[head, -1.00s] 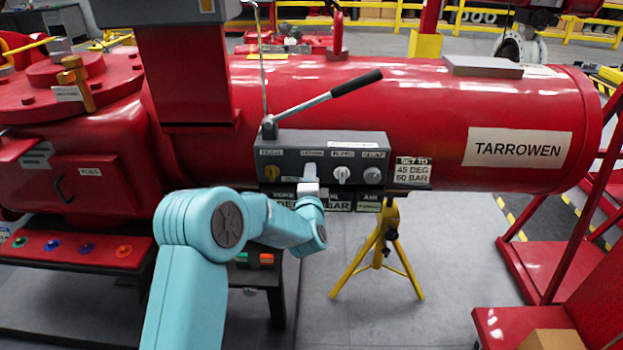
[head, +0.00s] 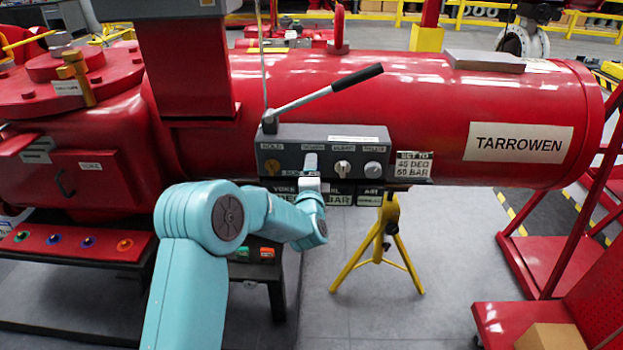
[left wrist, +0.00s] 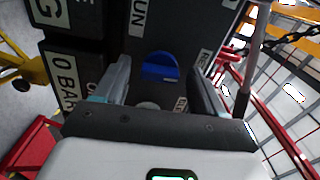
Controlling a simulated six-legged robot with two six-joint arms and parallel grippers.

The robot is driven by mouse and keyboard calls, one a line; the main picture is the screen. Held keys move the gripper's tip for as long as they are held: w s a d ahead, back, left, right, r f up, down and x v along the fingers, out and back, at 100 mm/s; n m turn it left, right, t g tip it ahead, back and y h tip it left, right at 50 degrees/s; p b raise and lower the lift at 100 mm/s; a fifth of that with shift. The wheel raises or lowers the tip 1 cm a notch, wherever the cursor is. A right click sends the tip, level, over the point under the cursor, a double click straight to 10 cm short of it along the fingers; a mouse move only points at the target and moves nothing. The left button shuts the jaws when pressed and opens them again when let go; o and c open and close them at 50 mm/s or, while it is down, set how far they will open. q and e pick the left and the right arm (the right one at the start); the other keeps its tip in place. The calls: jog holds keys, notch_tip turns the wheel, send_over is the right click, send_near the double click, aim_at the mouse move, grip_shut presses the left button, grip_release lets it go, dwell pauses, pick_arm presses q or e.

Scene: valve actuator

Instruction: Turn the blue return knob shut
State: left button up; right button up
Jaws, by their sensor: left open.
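The blue return knob (left wrist: 160,68) shows in the left wrist view on the dark face of the valve box, between labels. My left gripper (head: 311,168) is open in front of the grey valve box (head: 325,143) in the head view. In the left wrist view its two fingers stand on either side of the blue knob, with gaps beside it. I cannot tell how far the fingertips reach past the knob. In the head view my gripper hides the blue knob. My right gripper is not in view.
A hand lever (head: 325,98) rises above the box. The red cylinder (head: 400,105) is behind, and a yellow stand (head: 385,245) is below.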

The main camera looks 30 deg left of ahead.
pick_arm(q)
jog(key=b+v, duration=0.2)
jog(key=v, duration=1.4)
jog(key=shift+s, duration=0.15)
